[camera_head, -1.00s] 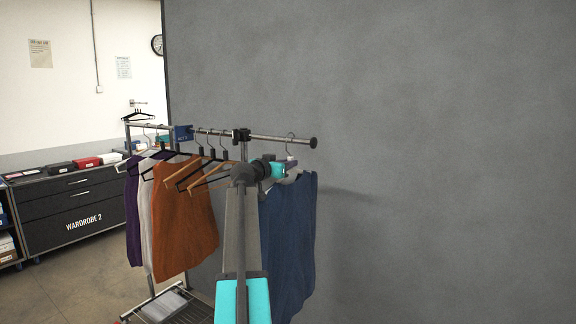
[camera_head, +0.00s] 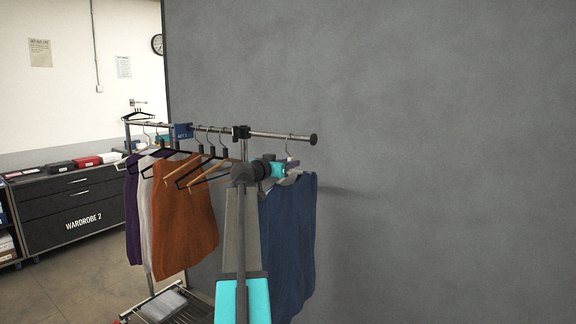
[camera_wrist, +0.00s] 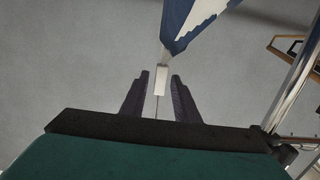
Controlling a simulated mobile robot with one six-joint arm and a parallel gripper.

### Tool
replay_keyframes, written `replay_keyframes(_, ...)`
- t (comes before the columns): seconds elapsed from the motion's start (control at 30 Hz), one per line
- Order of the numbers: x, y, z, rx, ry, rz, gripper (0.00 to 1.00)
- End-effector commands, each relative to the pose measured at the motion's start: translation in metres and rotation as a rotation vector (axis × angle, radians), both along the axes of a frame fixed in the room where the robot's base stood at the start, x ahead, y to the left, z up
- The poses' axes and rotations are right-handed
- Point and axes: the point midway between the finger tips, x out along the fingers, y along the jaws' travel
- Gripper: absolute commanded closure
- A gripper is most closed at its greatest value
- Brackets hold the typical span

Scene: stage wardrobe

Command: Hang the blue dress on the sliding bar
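The blue dress (camera_head: 290,245) hangs on a hanger at the right end of the bar (camera_head: 270,134). The hanger's hook (camera_head: 290,138) overlaps the bar just left of its dark end cap, apparently over it. My gripper (camera_head: 291,163) is at the hanger's neck, just below the bar. In the wrist view my gripper (camera_wrist: 160,76) has its dark fingers apart, with visible gaps on both sides of a pale hanger neck piece (camera_wrist: 160,80). A part of the blue dress (camera_wrist: 190,22) shows beyond. My arm hides the dress's left edge in the head view.
Left of my arm hang an orange garment (camera_head: 183,220), a white one and a purple one (camera_head: 132,215), plus several empty hangers (camera_head: 205,170). A blue tag (camera_head: 182,131) sits on the bar. A grey wall (camera_head: 430,150) stands behind; a dark cabinet (camera_head: 75,210) is at left.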

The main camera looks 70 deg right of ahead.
Motion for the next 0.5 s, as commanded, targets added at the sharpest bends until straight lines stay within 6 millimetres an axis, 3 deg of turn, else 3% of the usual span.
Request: replay_keyframes(0.5, 0.0016, 0.0064, -0.0015, 0.001, -0.001, 0.0, 0.65)
